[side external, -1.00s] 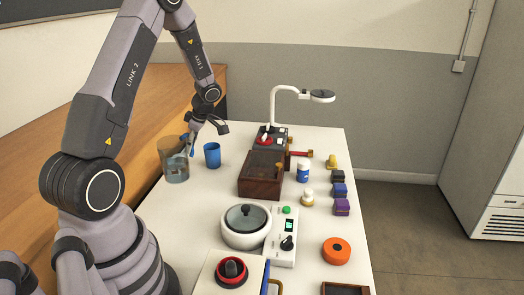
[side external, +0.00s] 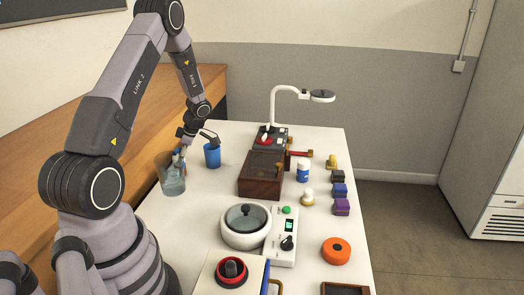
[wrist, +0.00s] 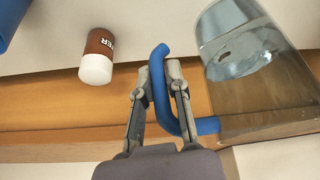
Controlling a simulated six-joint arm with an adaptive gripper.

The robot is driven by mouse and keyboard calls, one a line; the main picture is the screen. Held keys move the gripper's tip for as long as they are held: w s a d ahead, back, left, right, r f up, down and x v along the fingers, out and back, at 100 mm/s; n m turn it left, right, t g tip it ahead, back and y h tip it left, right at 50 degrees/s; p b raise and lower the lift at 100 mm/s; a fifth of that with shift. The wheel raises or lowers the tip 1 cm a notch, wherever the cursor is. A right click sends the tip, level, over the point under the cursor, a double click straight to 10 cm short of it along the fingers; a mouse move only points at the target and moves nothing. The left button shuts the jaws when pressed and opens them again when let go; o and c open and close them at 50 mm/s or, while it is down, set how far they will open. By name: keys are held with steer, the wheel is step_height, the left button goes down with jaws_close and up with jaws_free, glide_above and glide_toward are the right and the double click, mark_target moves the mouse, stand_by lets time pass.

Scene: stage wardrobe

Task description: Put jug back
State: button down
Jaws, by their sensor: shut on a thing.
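The jug (side external: 173,182) is clear with water inside and has a blue handle. It is at the left edge of the white table in the side view; I cannot tell whether its base touches the table. In the wrist view the jug (wrist: 265,95) fills the right side. My gripper (wrist: 158,82) is shut on the blue handle (wrist: 160,88), with a finger on each side of it. In the side view my gripper (side external: 181,150) is at the jug's upper right, partly hiding the handle.
A brown and white bottle (wrist: 98,58) shows in the wrist view. A dark wooden box (side external: 260,176), a white pot (side external: 245,228) and a lamp (side external: 322,96) stand farther right. A wooden bench (side external: 135,120) runs along the left.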

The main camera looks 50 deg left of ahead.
steer(key=shift+w+a+f, duration=0.25)
steer(key=shift+a+f, duration=0.1)
steer(key=shift+f, duration=0.65)
steer(key=shift+w+a+f, duration=0.3)
steer(key=shift+f, duration=0.75)
steer(key=shift+w+a+f, duration=0.25)
steer(key=shift+a+f, duration=0.1)
steer(key=shift+f, duration=0.65)
steer(key=c, duration=1.1)
jaws_free()
steer(key=shift+f, duration=0.15)
